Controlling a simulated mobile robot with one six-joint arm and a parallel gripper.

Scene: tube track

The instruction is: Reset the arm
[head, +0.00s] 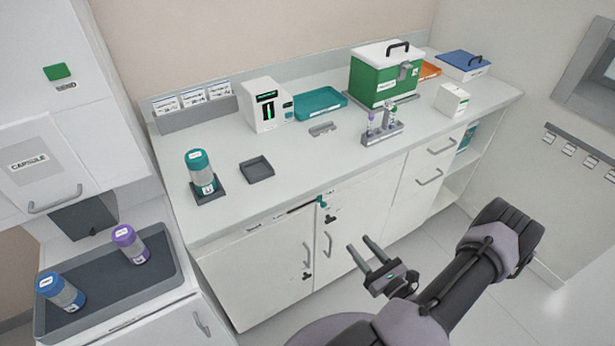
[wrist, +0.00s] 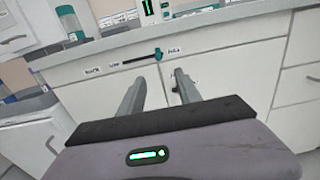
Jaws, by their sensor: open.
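My gripper (head: 366,262) is open and empty in the head view, held in the air in front of the cabinet doors below the counter. In the wrist view its two fingers (wrist: 158,90) stand apart with nothing between them. Beyond them is the cabinet front with a dark slot and a teal slider knob (wrist: 158,54) at its right end. The same teal knob (head: 321,201) shows in the head view on the counter's front panel. My gripper is apart from everything.
A counter (head: 300,165) carries a teal-capped canister (head: 201,172), a tube rack (head: 382,135) and a green-and-white box (head: 383,77). At left, a grey tray (head: 95,292) holds purple-capped (head: 130,244) and blue-capped (head: 61,291) canisters. The floor before the cabinets is clear.

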